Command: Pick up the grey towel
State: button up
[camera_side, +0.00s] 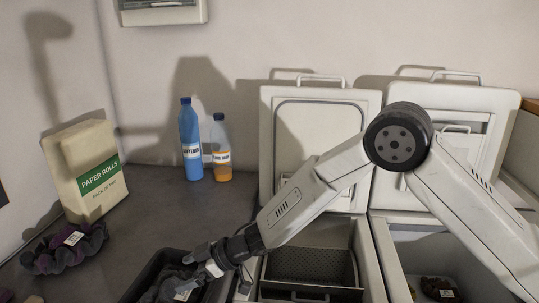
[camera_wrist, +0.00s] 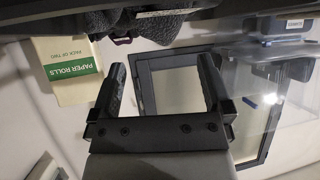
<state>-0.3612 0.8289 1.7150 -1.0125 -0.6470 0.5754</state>
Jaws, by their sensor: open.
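A crumpled grey towel (camera_side: 163,287) with a white tag lies in a dark bin at the bottom of the side view. My gripper (camera_side: 198,262) is just above it at the bin's upper right. In the wrist view my gripper (camera_wrist: 160,68) is open, its two dark fingers wide apart with nothing between them. Dark grey cloth (camera_wrist: 145,22) shows at the top of the wrist view, beyond the fingertips. Whether the fingers touch the towel cannot be told. The lower part of the towel is cut off by the side view's edge.
The dark bin (camera_side: 137,284) has raised walls. Two open top-loaders stand right of it; the right one (camera_side: 385,262) holds a brown cloth (camera_side: 437,289).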

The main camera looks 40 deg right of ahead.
aim_at(167, 279)
jog(key=shift+w+a, duration=0.15)
jog(key=shift+x, duration=2.6)
jog(key=shift+r, duration=0.1)
jog(key=c, duration=1.3)
jog(key=shift+c, duration=0.2)
jog(key=shift+r, duration=0.15)
